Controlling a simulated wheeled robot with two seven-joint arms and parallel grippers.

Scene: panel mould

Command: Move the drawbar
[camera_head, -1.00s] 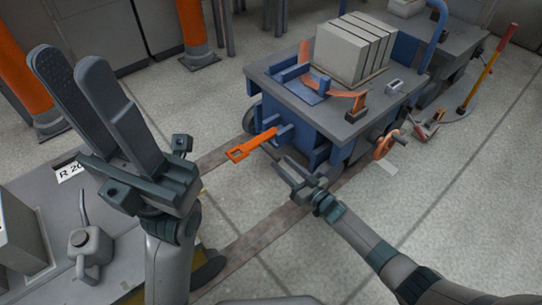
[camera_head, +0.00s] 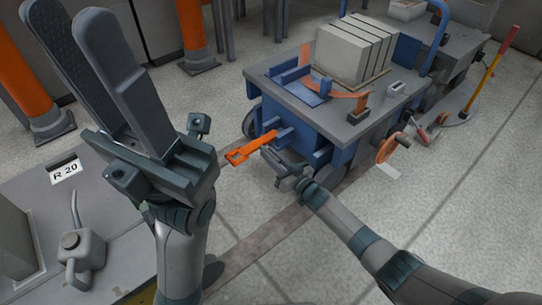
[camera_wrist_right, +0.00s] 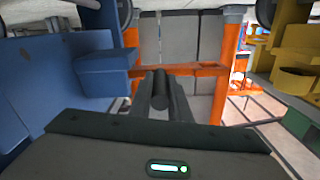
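The orange drawbar (camera_head: 250,148) sticks out from the front of the blue cart (camera_head: 310,135), pointing left, with a loop at its free end. My right gripper (camera_head: 274,158) is low in front of the cart, just right of and below the drawbar. Its two fingers look slightly apart, and I see no grip on the drawbar. In the right wrist view its fingers (camera_wrist_right: 160,95) show dark in the middle, with orange parts behind; whether these are the drawbar is unclear. My left gripper (camera_head: 85,70) is raised at the left, open and empty, far from the drawbar.
Pale blocks (camera_head: 352,50) and a curved orange piece (camera_head: 345,94) lie on the cart top. An orange handwheel (camera_head: 388,148) is on its right side. A grey can (camera_head: 80,250) stands on the low surface at the lower left. Floor at lower right is clear apart from my arm.

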